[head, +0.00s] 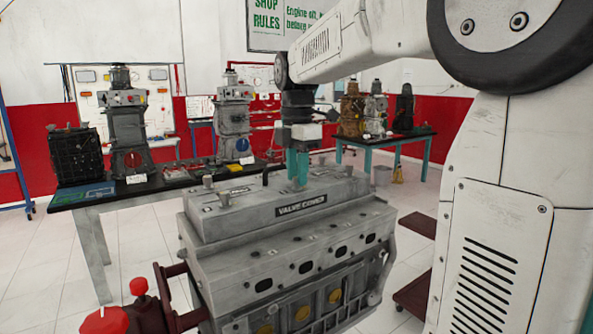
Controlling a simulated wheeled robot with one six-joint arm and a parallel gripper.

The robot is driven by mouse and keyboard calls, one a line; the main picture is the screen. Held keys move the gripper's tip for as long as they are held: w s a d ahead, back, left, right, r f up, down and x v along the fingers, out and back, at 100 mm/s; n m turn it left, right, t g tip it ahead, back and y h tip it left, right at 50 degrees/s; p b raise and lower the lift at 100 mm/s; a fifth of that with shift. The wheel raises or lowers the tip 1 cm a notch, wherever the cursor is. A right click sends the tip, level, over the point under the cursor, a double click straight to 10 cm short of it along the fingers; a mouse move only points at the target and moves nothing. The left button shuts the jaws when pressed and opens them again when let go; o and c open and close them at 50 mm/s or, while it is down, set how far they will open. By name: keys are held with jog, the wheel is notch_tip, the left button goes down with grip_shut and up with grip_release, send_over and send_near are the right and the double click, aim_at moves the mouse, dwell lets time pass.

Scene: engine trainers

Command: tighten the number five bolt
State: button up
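The engine stands in the middle of the head view, with a grey valve cover (255,208) on top. The cover's front carries a "VALVE COVER" label. Bolt heads stand up from it: two at the left end, a rear one (208,182) and a front one (225,199), and one at the right end (348,171). The bolt numbers are too small to read. My gripper (298,180) points straight down at the middle of the cover, its teal fingers at or just above the surface. The fingers hide what is between and behind them, so I cannot tell whether they hold a bolt.
A bench (150,194) with engine models stands behind at the left. A teal-legged table (400,139) with more engine models is at the back right. A red knob (105,320) is at the lower left. White tiled floor is free at the left.

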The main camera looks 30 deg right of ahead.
grip_shut()
